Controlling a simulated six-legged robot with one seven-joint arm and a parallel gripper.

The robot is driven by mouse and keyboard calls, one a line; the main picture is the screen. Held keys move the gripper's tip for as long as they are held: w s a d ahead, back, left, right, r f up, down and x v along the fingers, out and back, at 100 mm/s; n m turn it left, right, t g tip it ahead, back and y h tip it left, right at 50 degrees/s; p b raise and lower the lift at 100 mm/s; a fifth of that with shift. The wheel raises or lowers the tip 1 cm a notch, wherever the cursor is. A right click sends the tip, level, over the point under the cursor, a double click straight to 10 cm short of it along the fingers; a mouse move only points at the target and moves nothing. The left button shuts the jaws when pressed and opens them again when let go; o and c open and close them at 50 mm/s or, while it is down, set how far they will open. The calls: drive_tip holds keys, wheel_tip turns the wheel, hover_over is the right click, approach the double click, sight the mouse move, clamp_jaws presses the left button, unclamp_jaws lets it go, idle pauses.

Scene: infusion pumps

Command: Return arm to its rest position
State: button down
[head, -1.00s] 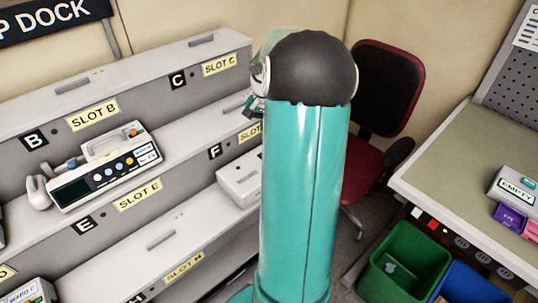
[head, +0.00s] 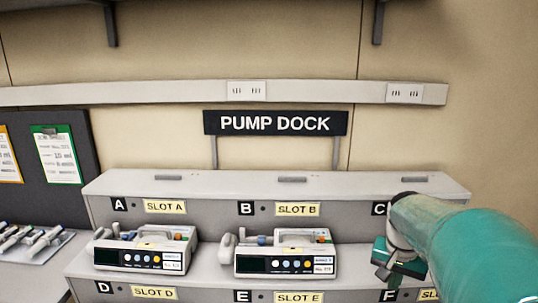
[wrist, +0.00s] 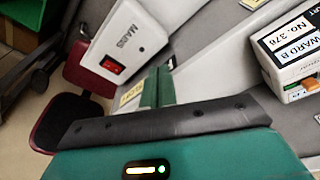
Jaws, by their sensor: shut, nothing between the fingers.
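My teal arm reaches in from the right in the head view, with its dark wrist in front of the Slot C end of the dock. My gripper (head: 384,262) hangs below the wrist, partly hidden by the arm. In the wrist view the green fingers (wrist: 157,88) are together with nothing between them. The grey pump dock (head: 340,215) is behind it. One white pump (head: 145,250) sits under Slot A and another (head: 285,255) under Slot B.
In the wrist view, a white MAINS box (wrist: 125,38) with a red switch lies close beyond the fingers, and a Ward B pump (wrist: 292,50) is at right. A red chair (wrist: 88,75) stands left. Tools lie on a side surface (head: 30,270).

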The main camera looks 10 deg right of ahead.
drive_tip(key=s+a+r+n+t+y, duration=0.1)
drive_tip(key=s+a+n, duration=0.3)
drive_tip(key=a, duration=0.7)
drive_tip(key=s+a+r+n+t, duration=0.2)
drive_tip(key=s+a, duration=0.5)
drive_tip(key=a, duration=0.4)
drive_tip(key=n+t, duration=0.1)
drive_tip(key=n, duration=0.1)
drive_tip(key=shift+a+r+n+y, duration=0.25)
drive_tip(key=shift+n+y, duration=0.15)
